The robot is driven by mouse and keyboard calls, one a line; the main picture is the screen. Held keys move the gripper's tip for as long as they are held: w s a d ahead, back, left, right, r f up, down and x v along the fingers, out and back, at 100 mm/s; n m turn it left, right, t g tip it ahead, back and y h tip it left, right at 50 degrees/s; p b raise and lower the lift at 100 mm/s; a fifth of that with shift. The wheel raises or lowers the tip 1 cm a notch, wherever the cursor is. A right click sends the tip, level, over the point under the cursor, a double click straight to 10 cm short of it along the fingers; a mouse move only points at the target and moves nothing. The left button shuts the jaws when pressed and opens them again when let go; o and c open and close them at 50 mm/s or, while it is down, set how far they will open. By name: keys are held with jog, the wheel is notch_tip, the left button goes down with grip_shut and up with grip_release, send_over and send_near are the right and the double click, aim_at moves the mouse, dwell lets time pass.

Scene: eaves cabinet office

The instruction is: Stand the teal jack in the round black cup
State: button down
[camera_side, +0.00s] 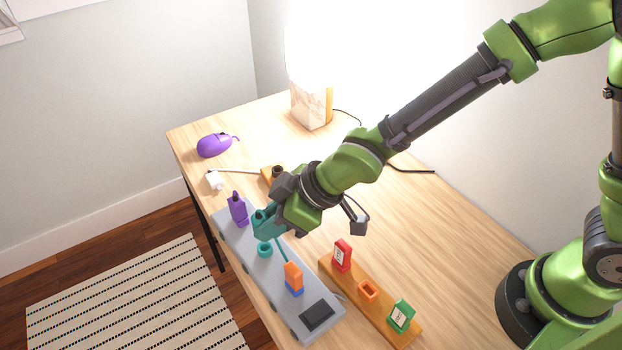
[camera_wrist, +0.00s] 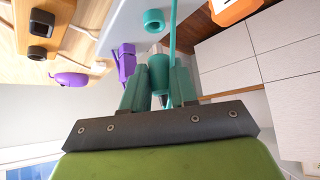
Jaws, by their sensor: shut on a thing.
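The teal jack (camera_wrist: 158,75) is between my gripper's teal fingers (camera_wrist: 158,88), its silver tip pointing away from the wrist. A teal cord runs from beside it. In the side view my gripper (camera_side: 268,224) is shut on the jack above the grey panel, near the teal round socket (camera_side: 265,250); the fingers largely hide the jack there. The round black cup (camera_wrist: 37,52) sits on a wooden block (camera_wrist: 62,14), away from the jack. In the side view the cup (camera_side: 277,171) shows just beyond my wrist, its inside dark.
The grey panel (camera_side: 310,295) carries a purple jack (camera_side: 238,209), an orange and blue piece (camera_side: 293,279) and a black square. An orange rack (camera_side: 345,288) holds a red and a green piece. A purple mouse (camera_side: 214,145), a white plug (camera_side: 214,181) and a lamp (camera_side: 312,104) stand farther back.

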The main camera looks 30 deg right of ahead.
jog(key=shift+r, duration=0.1)
jog(key=shift+r, duration=2.5)
jog(key=w+d+m, duration=0.1)
jog(key=w+d, duration=0.5)
jog(key=w, duration=0.2)
jog(key=w+d+f+m+t+h, duration=0.1)
jog(key=w+d, duration=0.5)
jog(key=w, duration=0.3)
jog(key=shift+f, duration=0.2)
jog(key=shift+f, duration=0.1)
jog(key=shift+f, duration=2.8)
jog(key=shift+f, duration=1.35)
